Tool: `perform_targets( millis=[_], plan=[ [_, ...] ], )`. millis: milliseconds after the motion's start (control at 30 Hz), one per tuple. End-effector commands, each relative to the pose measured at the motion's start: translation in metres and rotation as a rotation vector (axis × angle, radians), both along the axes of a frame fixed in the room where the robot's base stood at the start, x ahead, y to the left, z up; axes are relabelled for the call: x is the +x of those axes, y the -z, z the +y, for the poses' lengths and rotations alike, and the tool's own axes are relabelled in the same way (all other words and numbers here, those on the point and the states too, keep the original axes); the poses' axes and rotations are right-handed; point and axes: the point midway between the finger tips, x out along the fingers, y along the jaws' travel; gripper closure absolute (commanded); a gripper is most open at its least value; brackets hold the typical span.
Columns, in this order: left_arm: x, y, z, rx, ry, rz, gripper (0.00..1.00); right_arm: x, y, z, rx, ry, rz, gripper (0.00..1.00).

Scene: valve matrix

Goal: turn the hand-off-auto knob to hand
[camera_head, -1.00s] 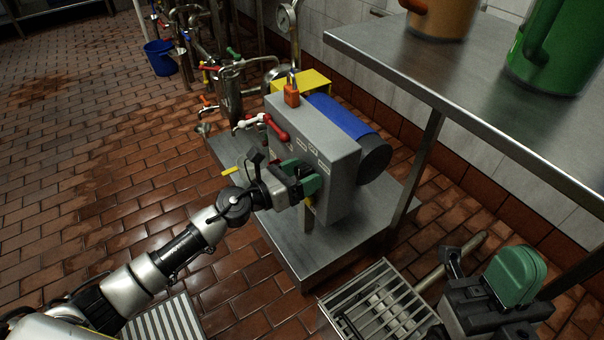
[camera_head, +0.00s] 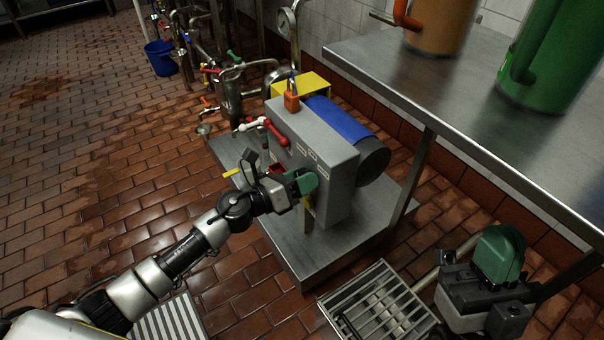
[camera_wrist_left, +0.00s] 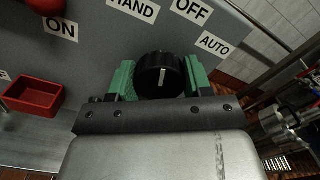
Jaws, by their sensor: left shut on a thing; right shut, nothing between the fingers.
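The hand-off-auto knob (camera_wrist_left: 160,75) is round and black with a white pointer mark. In the left wrist view the mark points almost straight up, towards the gap between the HAND label (camera_wrist_left: 133,10) and the OFF label (camera_wrist_left: 192,11). The AUTO label (camera_wrist_left: 214,43) is to the right. My left gripper (camera_head: 304,182) is at the front face of the grey control box (camera_head: 335,175). Its green fingers are shut on the knob, one on each side. The head view hides the knob behind the gripper. My right gripper (camera_head: 500,255) is shut and empty at lower right, away from the box.
A red lever (camera_head: 276,132) and an orange padlock (camera_head: 291,101) are on the box. A small red tray (camera_wrist_left: 33,97) is left of the knob. The box stands on a metal plinth (camera_head: 300,262). A steel table (camera_head: 450,90) with mugs is at right.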

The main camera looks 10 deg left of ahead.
Motion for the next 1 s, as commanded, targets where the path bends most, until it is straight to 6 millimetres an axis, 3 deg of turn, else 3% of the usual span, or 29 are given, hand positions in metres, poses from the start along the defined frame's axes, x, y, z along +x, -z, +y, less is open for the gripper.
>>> perform_targets(
  millis=[200,400,700,1000],
  plan=[
    [0.000,-0.003,0.000,-0.138,-0.001,0.140,0.74,0.040,0.015,0.006,-0.106,0.018,0.343,1.00],
    [0.000,-0.002,0.000,-0.250,-0.001,0.251,0.74,0.065,0.043,0.008,-0.189,0.031,0.631,1.00],
    [0.000,-0.001,0.000,-0.359,0.000,0.358,0.74,0.077,0.080,0.005,-0.268,0.047,0.921,1.00],
    [0.000,0.000,0.000,-0.396,0.000,0.395,0.74,0.078,0.094,0.003,-0.295,0.051,1.023,1.00]
  ],
)
